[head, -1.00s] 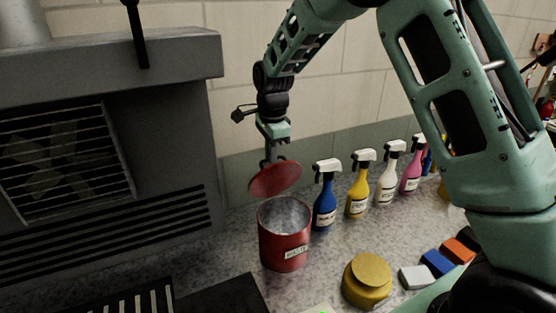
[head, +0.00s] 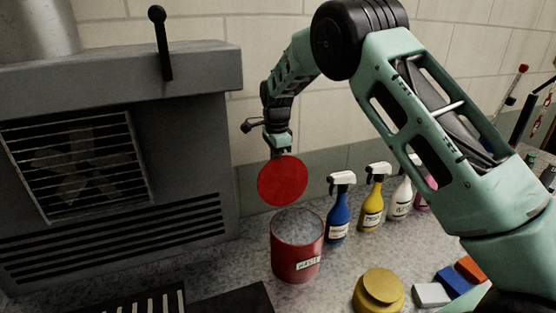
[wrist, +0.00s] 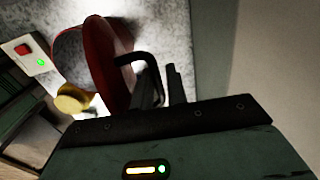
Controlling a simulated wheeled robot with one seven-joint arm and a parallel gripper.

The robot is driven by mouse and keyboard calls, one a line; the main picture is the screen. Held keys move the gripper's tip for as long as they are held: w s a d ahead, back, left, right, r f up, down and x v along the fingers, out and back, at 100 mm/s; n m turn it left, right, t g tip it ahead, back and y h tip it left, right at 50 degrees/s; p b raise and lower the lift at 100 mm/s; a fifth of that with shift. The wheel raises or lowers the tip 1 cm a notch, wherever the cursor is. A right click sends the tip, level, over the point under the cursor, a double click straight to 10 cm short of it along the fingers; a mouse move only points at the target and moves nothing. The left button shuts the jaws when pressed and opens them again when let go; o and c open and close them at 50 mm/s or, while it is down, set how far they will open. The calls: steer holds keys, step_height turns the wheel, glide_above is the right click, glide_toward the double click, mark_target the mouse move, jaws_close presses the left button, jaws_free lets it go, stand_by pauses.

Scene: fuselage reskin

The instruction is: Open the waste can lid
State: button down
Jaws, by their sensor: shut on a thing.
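The red waste can (head: 297,262) stands upright on the speckled counter in the head view, its mouth uncovered and its grey inside showing. The round red lid (head: 283,181) is above the can's back left rim, tilted steeply with its face toward the head camera. My gripper (head: 281,152) is just above and behind the lid, its fingertips mostly hidden by it. In the wrist view the lid (wrist: 103,58) shows edge-on with its black handle (wrist: 146,66), and my gripper's fingers (wrist: 168,88) are shut at that handle.
Blue (head: 338,217) and yellow (head: 372,208) spray bottles stand close right of the can, with more bottles beyond. A yellow round container (head: 379,291) and coloured blocks (head: 452,281) lie in front right. A grey vented unit (head: 190,150) is at left.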

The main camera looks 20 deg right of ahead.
steer(key=shift+w+d+t, duration=0.1)
steer(key=shift+w+t, duration=0.2)
steer(key=shift+w, duration=0.5)
steer(key=c, duration=1.7)
jaws_free()
steer(key=shift+r, duration=0.1)
steer(key=shift+o, duration=0.9)
steer(key=shift+w, duration=0.3)
step_height(320, 180, up, 17)
steer(key=s+b, duration=0.1)
steer(key=b, duration=0.3)
steer(key=shift+s, duration=0.35)
